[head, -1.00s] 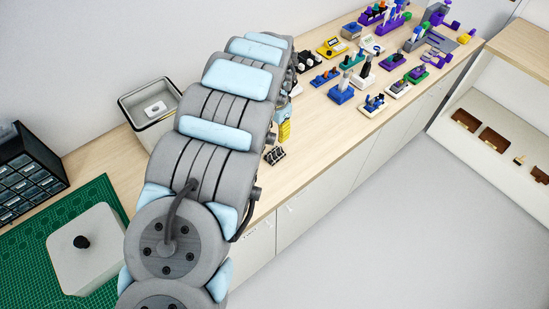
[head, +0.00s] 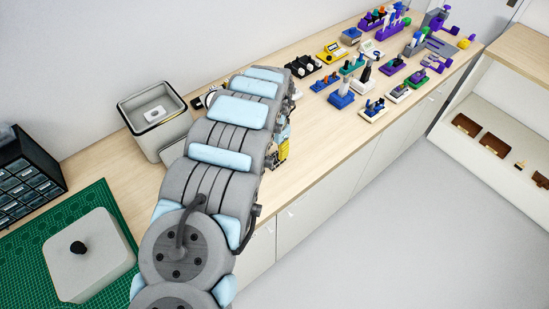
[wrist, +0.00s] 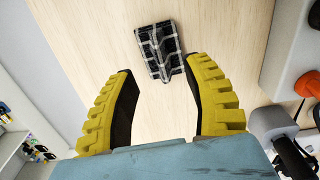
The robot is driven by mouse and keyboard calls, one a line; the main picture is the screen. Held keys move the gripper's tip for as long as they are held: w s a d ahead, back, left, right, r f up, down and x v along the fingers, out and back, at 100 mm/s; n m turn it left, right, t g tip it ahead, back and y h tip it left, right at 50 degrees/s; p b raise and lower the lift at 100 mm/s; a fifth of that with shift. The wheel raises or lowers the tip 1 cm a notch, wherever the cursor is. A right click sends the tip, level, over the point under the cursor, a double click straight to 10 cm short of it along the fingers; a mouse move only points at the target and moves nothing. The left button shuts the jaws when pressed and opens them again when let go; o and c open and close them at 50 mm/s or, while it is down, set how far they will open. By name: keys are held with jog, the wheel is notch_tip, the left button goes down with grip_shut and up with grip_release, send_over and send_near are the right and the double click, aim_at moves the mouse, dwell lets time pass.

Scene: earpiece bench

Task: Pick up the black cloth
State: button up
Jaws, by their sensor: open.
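The black cloth (wrist: 160,50) shows in the wrist view as a small folded piece with a pale check pattern, lying flat on the wooden bench (wrist: 225,40). My gripper (wrist: 158,70) has its two yellow fingers spread wide with nothing between the pads. The cloth is just beyond the fingertips, roughly centred between them, and looks untouched. In the head view only bits of my yellow gripper (head: 283,149) show beyond my arm at the bench's front part. I cannot make out the cloth there.
A grey bin (head: 138,118) stands left of my arm. A white box with a black knob (head: 92,262) sits on a green mat (head: 112,205). Several coloured racks and devices (head: 372,85) fill the far bench. In the wrist view an orange knob (wrist: 308,84) is at the right.

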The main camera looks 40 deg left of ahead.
aim_at(274, 155)
jog(key=shift+s+a+f+p, duration=0.1)
jog(key=shift+f+p, duration=0.45)
jog(key=shift+f, duration=1.4)
grip_shut()
